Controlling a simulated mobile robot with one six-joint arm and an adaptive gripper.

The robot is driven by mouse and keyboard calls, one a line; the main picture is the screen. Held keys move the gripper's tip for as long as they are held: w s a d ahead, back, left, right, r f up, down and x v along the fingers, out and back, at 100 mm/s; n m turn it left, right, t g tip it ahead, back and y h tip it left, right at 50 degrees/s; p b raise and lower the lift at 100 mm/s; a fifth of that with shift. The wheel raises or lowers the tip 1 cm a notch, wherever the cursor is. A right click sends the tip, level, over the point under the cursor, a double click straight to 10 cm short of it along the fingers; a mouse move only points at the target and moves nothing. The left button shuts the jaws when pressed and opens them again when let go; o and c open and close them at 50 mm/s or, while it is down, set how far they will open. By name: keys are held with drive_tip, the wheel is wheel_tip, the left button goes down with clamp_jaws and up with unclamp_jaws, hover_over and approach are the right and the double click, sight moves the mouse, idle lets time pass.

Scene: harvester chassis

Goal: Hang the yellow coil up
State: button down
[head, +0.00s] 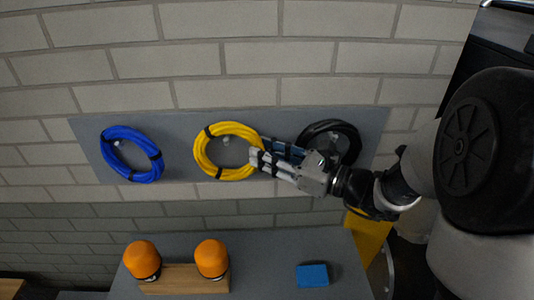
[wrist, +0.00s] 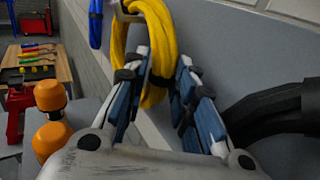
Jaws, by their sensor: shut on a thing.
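The yellow coil (head: 203,152) is in front of the grey wall board, with a small light peg (head: 226,141) showing inside its ring. I cannot tell whether the coil rests on that peg. My gripper (head: 257,158) comes from the right and is shut on the right side of the coil. In the wrist view, the yellow coil (wrist: 160,38) passes between the two blue-padded fingers of my gripper (wrist: 161,72). A grey hook end (wrist: 125,10) shows at the coil's top left there.
A blue coil (head: 107,151) hangs to the left and a black coil (head: 350,140) to the right, partly behind my gripper. Below, a grey table (head: 265,270) holds two orange-topped objects (head: 211,257) by a wooden block and a blue block (head: 312,276).

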drive_tip(key=shift+r, duration=0.2)
drive_tip(key=shift+r+p, duration=1.1)
drive_tip(key=shift+r, duration=0.15)
drive_tip(key=s+b, duration=0.1)
drive_tip(key=s, duration=0.8)
drive_tip(key=shift+a+f, duration=0.15)
drive_tip(key=shift+b, duration=0.5)
drive_tip(key=shift+s+b, duration=1.05)
drive_tip(key=shift+b, duration=0.75)
